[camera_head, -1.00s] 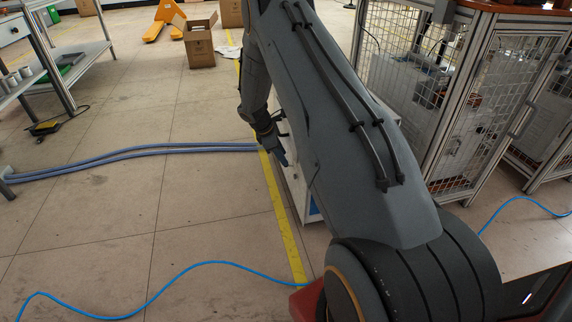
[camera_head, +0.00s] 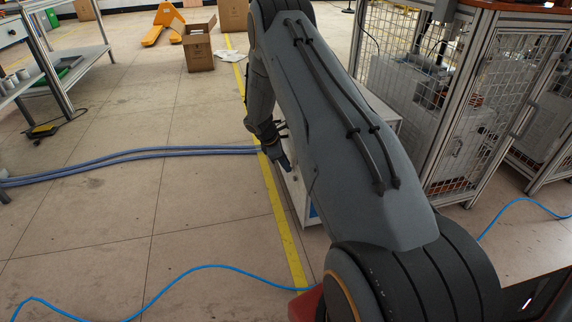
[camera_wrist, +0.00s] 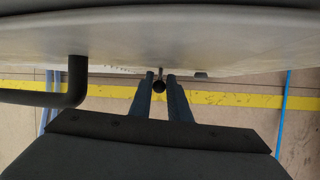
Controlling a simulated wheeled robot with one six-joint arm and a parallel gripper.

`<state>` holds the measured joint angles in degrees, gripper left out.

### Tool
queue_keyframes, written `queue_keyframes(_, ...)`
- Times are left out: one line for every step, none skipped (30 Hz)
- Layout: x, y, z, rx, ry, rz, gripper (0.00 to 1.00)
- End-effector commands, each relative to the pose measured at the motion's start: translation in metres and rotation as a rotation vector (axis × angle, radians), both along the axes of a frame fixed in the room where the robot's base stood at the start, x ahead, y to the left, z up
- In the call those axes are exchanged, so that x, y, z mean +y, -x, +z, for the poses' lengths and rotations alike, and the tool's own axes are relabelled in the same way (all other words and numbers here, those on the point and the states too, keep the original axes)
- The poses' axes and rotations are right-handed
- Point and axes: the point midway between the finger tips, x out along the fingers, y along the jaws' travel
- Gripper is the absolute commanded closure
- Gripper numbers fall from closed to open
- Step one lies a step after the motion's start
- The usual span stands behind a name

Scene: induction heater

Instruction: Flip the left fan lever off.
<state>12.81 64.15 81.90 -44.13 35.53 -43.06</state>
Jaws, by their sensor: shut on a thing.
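The fan lever (camera_wrist: 159,87) shows in the wrist view as a small dark round-ended knob on a thin stem. It sticks out from the pale panel of the heater cabinet (camera_wrist: 230,40). My gripper (camera_wrist: 160,80) has its two bluish fingers on either side of the lever and is shut on it. In the head view my gripper (camera_head: 284,158) is at the cabinet's left face (camera_head: 298,195). The lever is hidden in that view, and my arm covers much of the cabinet.
A thick black bent handle (camera_wrist: 75,85) stands out from the panel left of my fingers. A small dark stub (camera_wrist: 201,74) is to their right. A mesh-walled cage (camera_head: 440,110) stands right of my arm.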

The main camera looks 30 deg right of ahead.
Motion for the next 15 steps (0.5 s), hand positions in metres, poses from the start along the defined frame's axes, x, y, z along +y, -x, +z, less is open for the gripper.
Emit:
queue_keyframes(0.001,0.000,-0.001,0.003,0.005,0.001,1.00)
queue_keyframes(0.001,0.000,-0.001,0.004,0.010,0.002,1.00)
queue_keyframes(0.002,0.000,-0.001,0.007,0.018,0.003,1.00)
queue_keyframes(0.002,0.000,-0.002,0.010,0.026,0.003,1.00)
queue_keyframes(0.003,-0.001,-0.002,0.012,0.036,0.003,1.00)
queue_keyframes(0.004,-0.001,-0.003,0.017,0.051,0.005,1.00)
queue_keyframes(0.004,-0.001,-0.004,0.021,0.064,0.004,1.00)
queue_keyframes(0.005,-0.001,-0.004,0.025,0.079,0.005,1.00)
queue_keyframes(0.006,-0.002,-0.005,0.031,0.102,0.005,1.00)
queue_keyframes(0.007,-0.002,-0.006,0.037,0.121,0.004,1.00)
queue_keyframes(0.007,-0.002,-0.007,0.042,0.141,0.006,1.00)
queue_keyframes(0.008,-0.002,-0.009,0.051,0.170,0.006,1.00)
queue_keyframes(0.009,-0.002,-0.010,0.058,0.193,0.005,1.00)
queue_keyframes(0.010,-0.003,-0.011,0.065,0.218,0.006,1.00)
queue_keyframes(0.010,-0.003,-0.012,0.074,0.252,0.006,1.00)
